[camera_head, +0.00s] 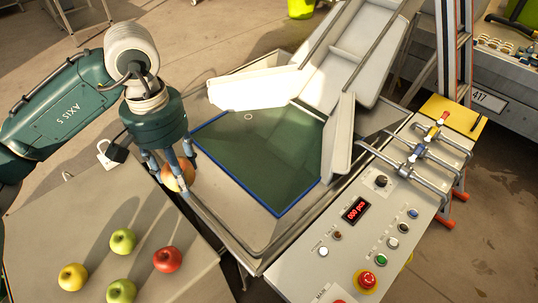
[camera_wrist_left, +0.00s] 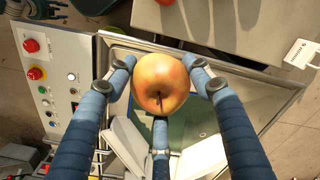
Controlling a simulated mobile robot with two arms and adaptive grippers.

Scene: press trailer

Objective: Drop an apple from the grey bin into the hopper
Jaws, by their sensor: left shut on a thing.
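My left gripper (camera_head: 174,164) is shut on a yellow-orange apple (camera_head: 181,179). In the left wrist view the apple (camera_wrist_left: 160,88) sits between the three blue fingers, stem visible. It is held near the left edge of the hopper (camera_head: 245,236), a wide metal tray with a blue-edged green floor (camera_head: 262,160). In the head view it is beside the green floor, not over its middle. Several other apples lie on a grey surface at the lower left: yellow (camera_head: 73,277), green (camera_head: 123,241), and red (camera_head: 167,260). I cannot tell whether this surface is the grey bin.
White chute panels (camera_head: 340,60) rise at the hopper's back and right. A control panel (camera_head: 330,270) with buttons, a red display (camera_head: 356,210) and a red stop button (camera_head: 367,280) stands at the right.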

